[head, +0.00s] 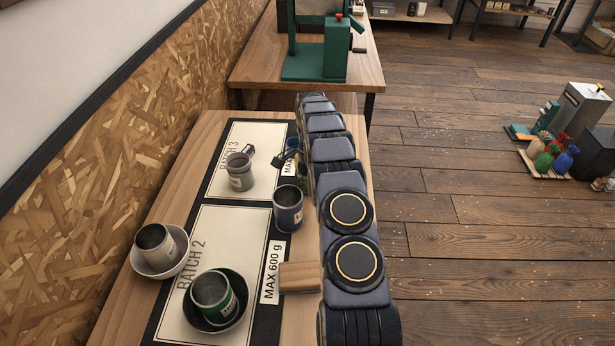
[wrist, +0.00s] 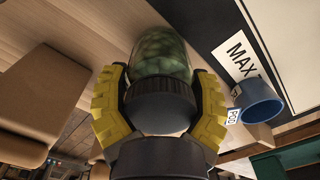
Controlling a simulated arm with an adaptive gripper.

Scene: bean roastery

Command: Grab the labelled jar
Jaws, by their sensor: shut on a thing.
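My gripper (wrist: 160,100) shows in the wrist view with its two yellow-padded fingers shut on a jar (wrist: 163,52). The jar has a mottled green body and a black ribbed band between the fingers. I see no label on the side facing this camera. A blue cup (wrist: 262,100) with a small white label stands apart from the fingers, to the right. In the head view my arm covers the held jar and most of the gripper.
In the head view, a grey cup (head: 240,178) stands on the batch 3 mat (head: 262,134). A dark cup (head: 288,215) is near the mats' right edge. Two cups in bowls (head: 157,268) (head: 243,322) stand nearer. A wooden block (head: 300,289) lies beside my arm. A green machine (head: 318,62) stands behind.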

